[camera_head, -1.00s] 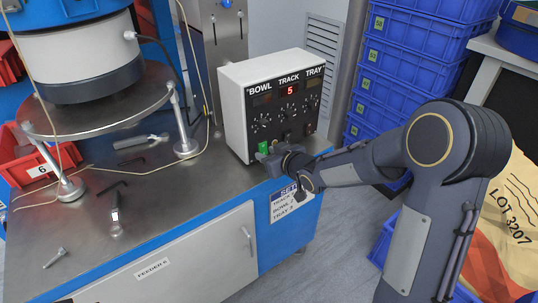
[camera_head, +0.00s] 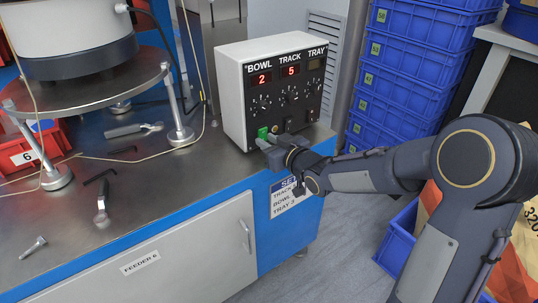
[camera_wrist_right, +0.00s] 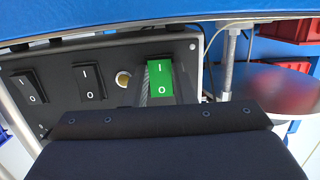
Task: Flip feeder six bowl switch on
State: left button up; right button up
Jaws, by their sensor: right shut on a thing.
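The white control box (camera_head: 240,105) with a black panel stands on the bench, marked BOWL, TRACK and TRAY. Its bowl display (camera_head: 262,78) shows a red 2 and its track display (camera_head: 290,71) a red 5; the tray display looks dark. The bowl switch (camera_head: 262,132) glows green at the panel's lower left; it also shows in the right wrist view (camera_wrist_right: 159,80). My right gripper (camera_head: 268,144) is at this switch, shut on it. A ridged grey finger shows beside the switch in the wrist view; the other fingertip is hidden. My left gripper is out of view.
The feeder's round plate (camera_head: 90,90) stands on posts to the left. Blue crates (camera_head: 425,60) are stacked at right.

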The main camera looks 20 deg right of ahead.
jog(key=shift+f, duration=0.25)
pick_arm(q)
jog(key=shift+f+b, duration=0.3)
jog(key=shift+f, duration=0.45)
pick_arm(e)
jog(key=shift+r, duration=0.2)
jog(key=o, duration=0.7)
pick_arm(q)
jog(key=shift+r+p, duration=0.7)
pick_arm(e)
jog(key=v, duration=0.7)
jog(key=shift+s+d, duration=0.2)
jog(key=shift+s, duration=0.2)
jog(key=shift+f, duration=0.15)
